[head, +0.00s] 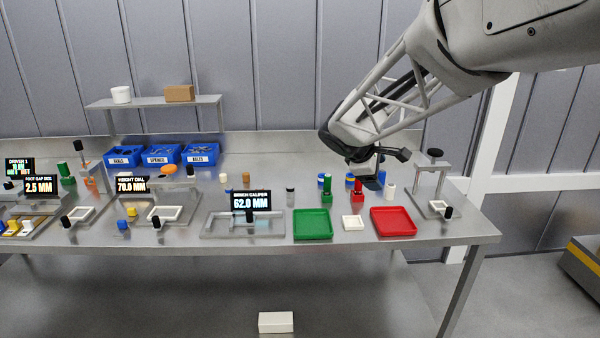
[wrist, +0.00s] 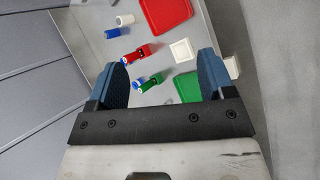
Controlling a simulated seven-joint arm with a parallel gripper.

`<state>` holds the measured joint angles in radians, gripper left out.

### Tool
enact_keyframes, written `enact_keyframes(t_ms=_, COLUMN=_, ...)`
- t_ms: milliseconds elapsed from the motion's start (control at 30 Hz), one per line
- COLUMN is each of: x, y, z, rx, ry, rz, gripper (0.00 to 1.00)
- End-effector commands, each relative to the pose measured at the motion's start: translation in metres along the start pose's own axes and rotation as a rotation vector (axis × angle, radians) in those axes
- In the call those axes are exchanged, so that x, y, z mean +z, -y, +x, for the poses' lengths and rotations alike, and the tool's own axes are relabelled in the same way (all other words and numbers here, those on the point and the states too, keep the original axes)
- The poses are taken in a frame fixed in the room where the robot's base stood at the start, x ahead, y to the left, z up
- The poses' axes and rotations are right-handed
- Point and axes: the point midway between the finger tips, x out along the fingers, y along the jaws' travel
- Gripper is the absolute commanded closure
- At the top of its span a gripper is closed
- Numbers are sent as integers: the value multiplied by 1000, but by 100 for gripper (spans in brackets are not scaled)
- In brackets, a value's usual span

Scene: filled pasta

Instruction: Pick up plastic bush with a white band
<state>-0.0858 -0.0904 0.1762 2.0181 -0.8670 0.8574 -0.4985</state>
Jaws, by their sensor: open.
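My gripper (head: 371,181) is open, low over the right part of the bench; its two blue fingers (wrist: 162,64) show apart and empty in the wrist view. Small blue cylindrical pieces stand near it. One (head: 381,178) is beside a white cylinder (head: 390,191); this blue piece (wrist: 112,33) shows a pale part in the wrist view. Another blue piece (head: 321,180) is by a green block (head: 327,195). A blue and white end also shows by the red block (wrist: 138,53). I cannot tell which blue piece is the bush with the white band.
A green tray (head: 312,237), a small white tray (head: 352,223) and a red tray (head: 416,222) lie along the front. A grey fixture (head: 440,161) stands at right. A caliper display (head: 250,201) and blue bins (head: 162,155) are farther left.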

Motion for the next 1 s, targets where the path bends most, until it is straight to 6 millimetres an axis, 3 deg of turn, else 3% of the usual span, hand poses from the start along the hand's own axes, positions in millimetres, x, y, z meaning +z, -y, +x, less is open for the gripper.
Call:
enact_keyframes(t_ms=500, x=-106, y=-93, z=67, rx=190, ry=92, rz=-455, gripper=24)
enact_keyframes(t_ms=1000, x=-227, y=-153, z=135, rx=367, ry=202, rz=-896, gripper=24)
